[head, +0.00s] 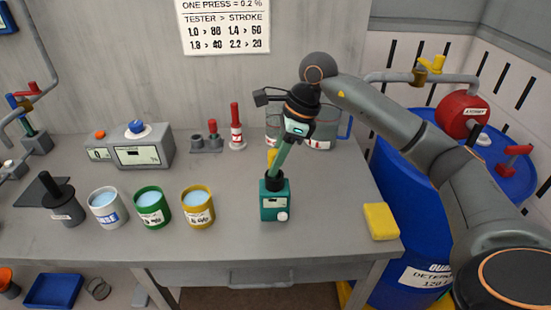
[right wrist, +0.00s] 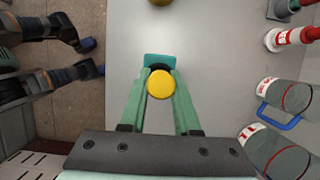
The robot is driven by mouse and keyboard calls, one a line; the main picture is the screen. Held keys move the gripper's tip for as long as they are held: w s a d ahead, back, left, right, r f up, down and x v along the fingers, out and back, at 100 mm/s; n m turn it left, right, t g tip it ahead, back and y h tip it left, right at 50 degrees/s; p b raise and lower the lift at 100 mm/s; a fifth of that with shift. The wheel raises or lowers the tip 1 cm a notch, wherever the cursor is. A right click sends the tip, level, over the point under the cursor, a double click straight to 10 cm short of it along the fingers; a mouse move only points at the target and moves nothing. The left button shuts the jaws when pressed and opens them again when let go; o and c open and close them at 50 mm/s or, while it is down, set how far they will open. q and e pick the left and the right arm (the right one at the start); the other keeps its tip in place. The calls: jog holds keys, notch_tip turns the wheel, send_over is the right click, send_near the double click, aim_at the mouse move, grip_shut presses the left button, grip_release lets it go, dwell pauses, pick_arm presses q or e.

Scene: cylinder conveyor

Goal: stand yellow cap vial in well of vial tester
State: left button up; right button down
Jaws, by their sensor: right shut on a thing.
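The yellow cap vial shows as a round yellow cap (right wrist: 160,84) between my right fingertips in the right wrist view. In the head view a bit of the yellow cap (head: 271,156) shows beside the finger. My right gripper (head: 276,168) points down and is shut on the vial. The vial tester (head: 268,213) is a teal box with a black round well (head: 274,182) on top. The vial is over the well, and the tester's teal edge (right wrist: 160,59) shows behind the cap. The fingers hide the vial's lower part, so I cannot tell whether it is in the well.
White (head: 108,206), green (head: 152,207) and yellow (head: 198,207) cups of blue liquid stand left of the tester. A yellow sponge (head: 380,221) lies at the right table edge. Glass jugs (head: 322,136) stand behind my arm. The table in front of the tester is clear.

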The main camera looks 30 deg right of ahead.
jog(key=shift+f, duration=0.1)
dwell(0.7)
jog(key=c, duration=0.6)
grip_release()
jog(key=shift+o, duration=0.2)
jog(key=v, duration=1.2)
jog(key=shift+r, duration=0.3)
